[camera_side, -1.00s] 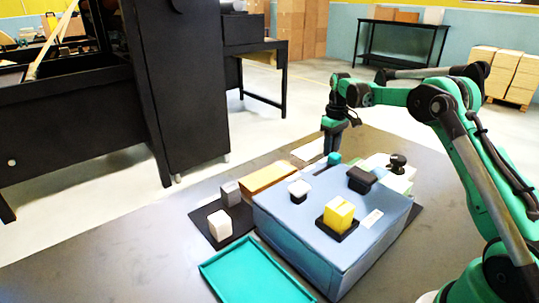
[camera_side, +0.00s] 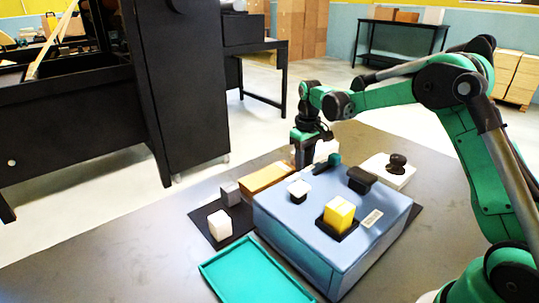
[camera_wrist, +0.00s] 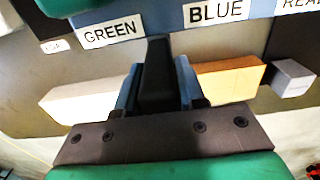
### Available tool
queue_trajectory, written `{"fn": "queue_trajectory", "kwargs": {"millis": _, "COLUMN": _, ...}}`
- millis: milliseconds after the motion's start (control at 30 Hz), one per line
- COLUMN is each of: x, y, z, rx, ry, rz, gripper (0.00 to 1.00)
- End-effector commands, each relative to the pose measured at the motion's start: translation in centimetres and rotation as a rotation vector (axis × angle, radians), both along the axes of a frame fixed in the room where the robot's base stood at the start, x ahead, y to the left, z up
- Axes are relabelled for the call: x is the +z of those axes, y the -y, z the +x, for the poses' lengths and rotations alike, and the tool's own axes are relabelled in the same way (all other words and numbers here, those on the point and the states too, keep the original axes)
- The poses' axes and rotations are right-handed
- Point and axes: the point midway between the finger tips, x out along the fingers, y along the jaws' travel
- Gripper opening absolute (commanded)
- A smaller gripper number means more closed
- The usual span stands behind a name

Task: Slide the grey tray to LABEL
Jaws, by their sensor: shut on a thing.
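My gripper (camera_side: 304,155) is low behind the blue-grey box (camera_side: 300,240). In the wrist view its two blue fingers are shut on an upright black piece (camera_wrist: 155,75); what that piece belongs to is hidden. I cannot pick out a grey tray with certainty. A small dark tray (camera_side: 351,233) on the box top carries a yellow block (camera_side: 339,213). A printed white label (camera_side: 372,218) lies beside it on the box top.
An orange box (camera_side: 265,178) and a grey cube (camera_side: 230,193) stand left of my gripper; a white box (camera_side: 326,149) stands right. A white cube (camera_side: 220,224) sits on a black mat. A teal tray (camera_side: 255,272) lies in front. The table's left part is clear.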

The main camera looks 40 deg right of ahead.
Motion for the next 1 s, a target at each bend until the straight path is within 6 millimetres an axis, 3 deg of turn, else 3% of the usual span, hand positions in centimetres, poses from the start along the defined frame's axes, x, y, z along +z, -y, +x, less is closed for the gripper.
{"fn": "queue_trajectory", "kwargs": {"millis": 200, "x": 0.1, "y": -5.8, "z": 0.1, "rx": 0.007, "ry": 0.002, "rz": 0.0, "gripper": 0.0}}
{"fn": "queue_trajectory", "kwargs": {"millis": 500, "x": 0.1, "y": -11.1, "z": 0.1, "rx": 0.004, "ry": 0.003, "rz": 0.001, "gripper": 0.0}}
{"fn": "queue_trajectory", "kwargs": {"millis": 700, "x": 0.1, "y": -12.6, "z": 0.1, "rx": 0.002, "ry": 0.004, "rz": 0.001, "gripper": 0.0}}
{"fn": "queue_trajectory", "kwargs": {"millis": 1000, "x": 0.1, "y": -13.2, "z": 0.1, "rx": 0.002, "ry": 0.005, "rz": 0.005, "gripper": 0.0}}
